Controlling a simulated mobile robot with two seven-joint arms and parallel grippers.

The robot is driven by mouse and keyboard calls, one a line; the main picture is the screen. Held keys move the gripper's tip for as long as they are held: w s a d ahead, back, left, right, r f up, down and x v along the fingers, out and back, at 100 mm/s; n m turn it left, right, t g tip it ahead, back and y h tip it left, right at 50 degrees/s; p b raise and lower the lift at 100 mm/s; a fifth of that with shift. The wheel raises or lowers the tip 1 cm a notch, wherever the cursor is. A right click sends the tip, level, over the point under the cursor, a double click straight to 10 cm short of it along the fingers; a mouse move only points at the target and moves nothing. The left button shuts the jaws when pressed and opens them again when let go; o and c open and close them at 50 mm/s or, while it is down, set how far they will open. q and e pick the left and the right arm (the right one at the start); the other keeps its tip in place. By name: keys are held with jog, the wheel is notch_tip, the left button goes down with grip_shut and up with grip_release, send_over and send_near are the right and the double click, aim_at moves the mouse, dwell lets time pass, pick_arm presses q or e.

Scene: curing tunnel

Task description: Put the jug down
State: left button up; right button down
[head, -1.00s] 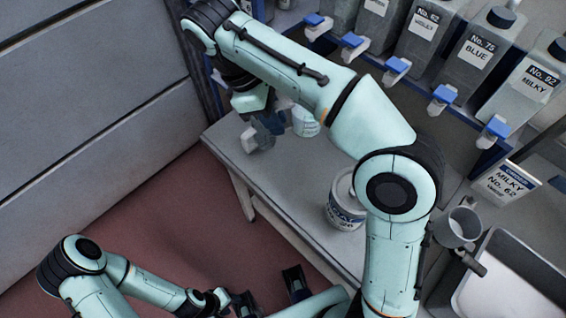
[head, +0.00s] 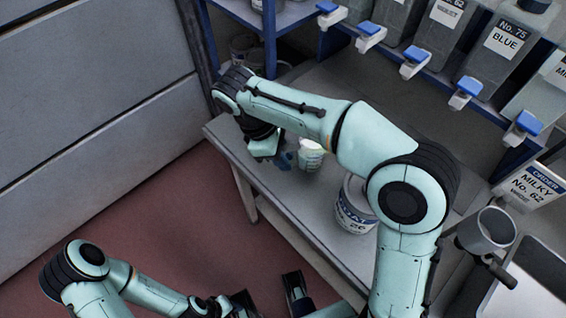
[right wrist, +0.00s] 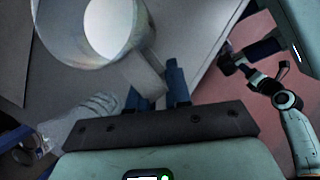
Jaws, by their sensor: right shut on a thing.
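The jug (head: 311,155) is a small pale, translucent vessel with a greenish mark, over the left part of the grey worktop. In the right wrist view the jug (right wrist: 60,42) shows its round open mouth and flat handle. My right gripper (head: 284,160) is shut on the handle, with its blue fingers (right wrist: 155,90) on either side. The jug looks about upright. I cannot tell whether its base touches the worktop. My left gripper (head: 270,296) is low in the head view, its dark fingers apart and empty, away from the jug.
A white labelled tub (head: 352,212) stands on the worktop (head: 290,205), right of the jug. Bottles with blue-handled taps (head: 415,62) line the rack behind. A grey cup (head: 487,232), an order card (head: 528,188) and a tray (head: 540,265) are at the right.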

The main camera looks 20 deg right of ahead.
jog(key=shift+f+b, duration=0.3)
jog(key=shift+f, duration=1.25)
jog(key=shift+f, duration=0.15)
jog(key=c, duration=1.1)
grip_release()
jog(key=shift+o, duration=0.2)
jog(key=p+v, duration=0.4)
jog(key=v, duration=0.8)
